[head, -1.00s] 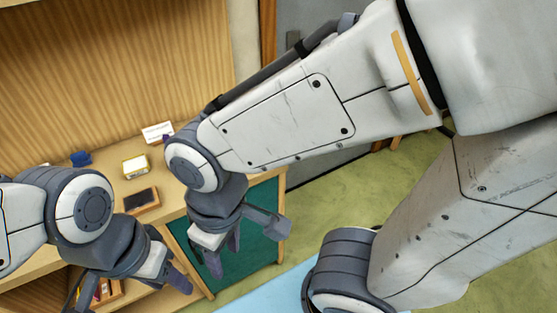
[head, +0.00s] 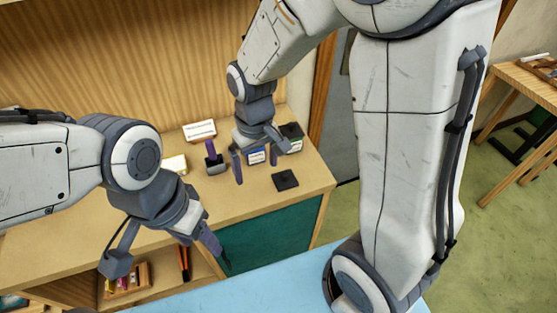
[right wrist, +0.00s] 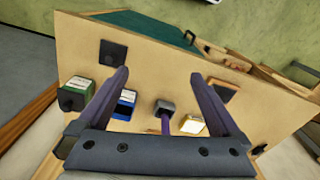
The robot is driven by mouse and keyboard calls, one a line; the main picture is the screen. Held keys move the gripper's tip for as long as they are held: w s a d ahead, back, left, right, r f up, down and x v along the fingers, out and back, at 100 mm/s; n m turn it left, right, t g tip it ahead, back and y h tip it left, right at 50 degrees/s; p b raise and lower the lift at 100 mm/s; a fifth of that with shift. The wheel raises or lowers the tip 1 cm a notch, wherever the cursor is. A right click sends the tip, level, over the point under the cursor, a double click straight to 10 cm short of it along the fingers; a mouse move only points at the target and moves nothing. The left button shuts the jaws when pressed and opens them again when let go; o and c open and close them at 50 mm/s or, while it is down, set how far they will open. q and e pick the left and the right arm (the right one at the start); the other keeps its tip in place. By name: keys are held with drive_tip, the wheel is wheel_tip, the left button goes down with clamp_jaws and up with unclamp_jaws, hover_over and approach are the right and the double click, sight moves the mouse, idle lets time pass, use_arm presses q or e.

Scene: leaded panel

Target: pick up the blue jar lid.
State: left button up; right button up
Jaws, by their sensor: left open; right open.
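I cannot pick out the blue jar lid with certainty now; the left part of the counter is hidden behind my left arm in the head view. My right gripper (head: 255,163) is open over the counter (head: 240,205), its fingers on either side of a blue box with a white label (head: 257,155) in this view. In the right wrist view the open fingers (right wrist: 159,78) are empty, and the blue box (right wrist: 125,103) shows beside the left finger. My left gripper (head: 205,243) is open in front of the counter's front edge, with nothing seen in it.
A small crate (head: 127,281) sits on the shelf below.

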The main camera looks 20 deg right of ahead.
drive_tip(key=w+d+f+m+p, duration=0.1)
drive_tip(key=w+d+f+m, duration=0.2)
drive_tip(key=w+d+f, duration=0.6)
drive_tip(key=p, duration=0.1)
hover_over(285, 174)
wheel_tip(285, 174, down, 2)
drive_tip(key=shift+w+f, duration=0.1)
drive_tip(key=shift+f, duration=0.45)
drive_tip(key=shift+f+p, duration=0.4)
drive_tip(key=shift+f, duration=0.05)
drive_tip(key=f+p, duration=0.1)
drive_tip(key=f, duration=0.3)
drive_tip(key=shift+s+p, duration=0.2)
drive_tip(key=shift+p, duration=0.2)
drive_tip(key=shift+f, duration=0.3)
drive_tip(key=shift+c, duration=0.3)
drive_tip(key=c, duration=1)
